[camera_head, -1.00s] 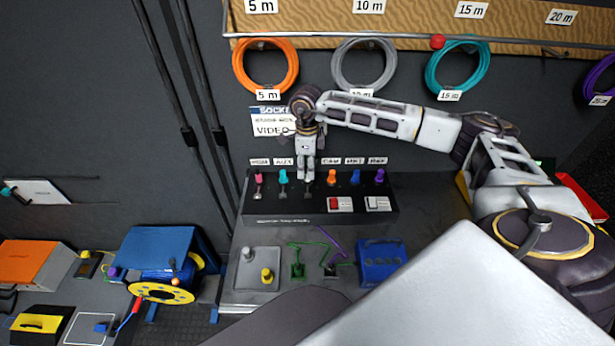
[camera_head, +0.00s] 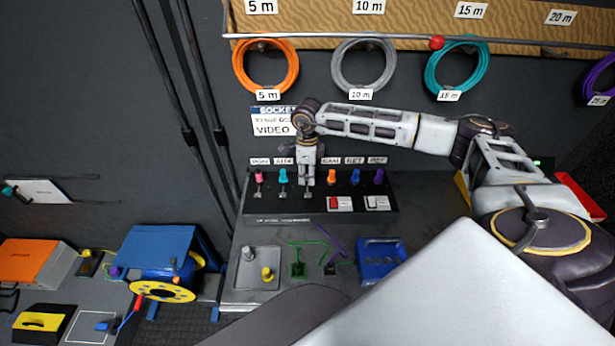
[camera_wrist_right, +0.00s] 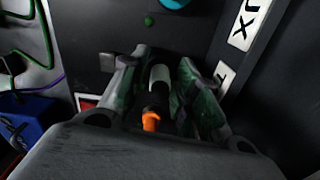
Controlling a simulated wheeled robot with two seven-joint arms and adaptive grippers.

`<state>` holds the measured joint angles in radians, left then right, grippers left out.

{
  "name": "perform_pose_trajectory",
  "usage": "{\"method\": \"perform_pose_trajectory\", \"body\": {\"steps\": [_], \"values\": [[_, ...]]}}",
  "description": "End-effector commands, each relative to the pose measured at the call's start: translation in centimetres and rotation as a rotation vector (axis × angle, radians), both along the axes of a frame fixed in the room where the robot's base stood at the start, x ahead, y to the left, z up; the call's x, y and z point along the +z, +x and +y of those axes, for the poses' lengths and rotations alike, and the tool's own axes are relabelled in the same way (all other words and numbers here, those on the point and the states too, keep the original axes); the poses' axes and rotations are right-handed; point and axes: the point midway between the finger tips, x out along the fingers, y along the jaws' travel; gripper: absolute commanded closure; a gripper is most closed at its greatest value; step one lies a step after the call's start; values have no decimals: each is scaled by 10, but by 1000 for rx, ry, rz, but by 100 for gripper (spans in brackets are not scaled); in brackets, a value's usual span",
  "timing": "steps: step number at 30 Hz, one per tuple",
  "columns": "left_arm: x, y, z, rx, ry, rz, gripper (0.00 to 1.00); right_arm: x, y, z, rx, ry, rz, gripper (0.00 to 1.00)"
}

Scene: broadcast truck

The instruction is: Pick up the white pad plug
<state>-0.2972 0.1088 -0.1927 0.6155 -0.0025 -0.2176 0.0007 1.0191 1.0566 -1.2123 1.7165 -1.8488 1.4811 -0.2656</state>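My right gripper (camera_head: 308,180) points down over the black plug panel (camera_head: 300,211), between the cyan plug (camera_head: 283,175) and the orange plug (camera_head: 331,176). It hides the top of the plug spot there in the head view. In the right wrist view a white-tipped plug (camera_wrist_right: 160,77), which looks like the white pad plug, stands between the two green-padded fingers of my right gripper (camera_wrist_right: 160,80). The fingers look apart, with dark gaps beside the plug. The left gripper is not in view.
Pink (camera_head: 258,177), blue (camera_head: 355,177) and purple (camera_head: 378,177) plugs stand in the same row. Red and white switches sit at the panel's front. A grey plate (camera_head: 257,255) and a blue box (camera_head: 380,262) lie nearer. Cable coils hang on the wall behind.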

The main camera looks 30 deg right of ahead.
Motion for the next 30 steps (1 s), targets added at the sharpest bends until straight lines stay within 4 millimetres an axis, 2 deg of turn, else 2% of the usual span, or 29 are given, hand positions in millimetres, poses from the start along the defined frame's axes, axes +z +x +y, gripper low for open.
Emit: {"method": "perform_pose_trajectory", "body": {"steps": [1, 6, 20, 30], "values": [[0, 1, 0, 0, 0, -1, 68, 0, 0, 0, 0, 0, 0, 80], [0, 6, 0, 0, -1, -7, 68, 0, 0, 0, 0, 0, 0, 100], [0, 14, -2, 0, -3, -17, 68, 7, 1, 0, -1, 0, -1, 100], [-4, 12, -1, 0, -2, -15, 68, 47, 1, 0, 0, 1, -3, 100]]}}
